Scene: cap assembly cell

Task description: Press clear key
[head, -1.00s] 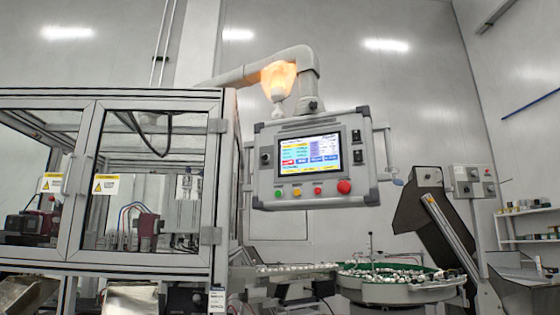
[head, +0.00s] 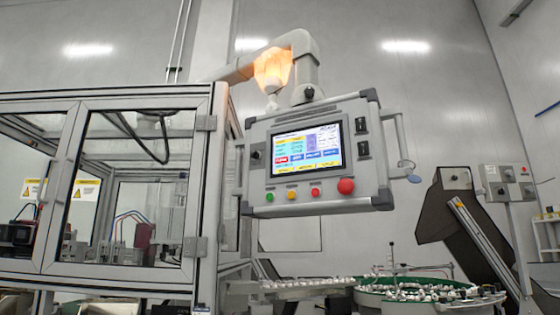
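The grey control panel (head: 262,185) hangs from an overhead arm near the middle of the head view. Its lit touchscreen (head: 307,149) shows coloured fields and a row of red and blue on-screen keys (head: 309,158). The key labels are too small to read, so I cannot tell which one is the clear key. Below the screen are a green button (head: 268,198), a yellow button (head: 292,195), a small red button (head: 315,192) and a large red button (head: 346,186). My gripper is not in view.
A glazed machine enclosure (head: 122,190) with a metal frame stands at the left. A green-lined round feeder (head: 430,287) full of small parts lies below the panel at the right. A dark hopper (head: 448,215) and a grey switch box (head: 510,187) stand at the far right.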

